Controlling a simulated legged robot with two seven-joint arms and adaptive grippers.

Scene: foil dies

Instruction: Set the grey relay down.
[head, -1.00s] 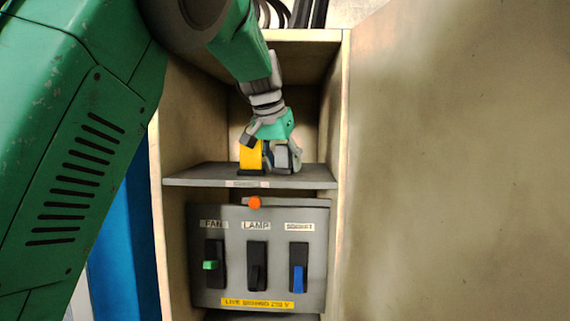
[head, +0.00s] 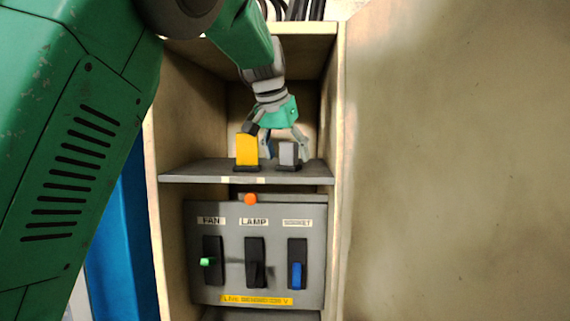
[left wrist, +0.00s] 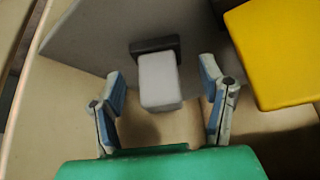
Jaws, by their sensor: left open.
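The grey relay (head: 288,153) stands upright on a dark base on the shelf (head: 205,174) in the cabinet, right of a yellow relay (head: 247,151). In the left wrist view the grey relay (left wrist: 159,80) sits between the spread fingers, with a gap on both sides. My left gripper (head: 284,150) is open, behind and above the grey relay, and holds nothing. It also shows in the left wrist view (left wrist: 163,98). My right gripper is in neither view.
Below the shelf is a grey panel (head: 232,240) with three switches: a green-tipped one (head: 207,262), a black one (head: 256,265) and a blue one (head: 297,275). An orange knob (head: 250,199) is above them. The cabinet's side walls bound the space closely.

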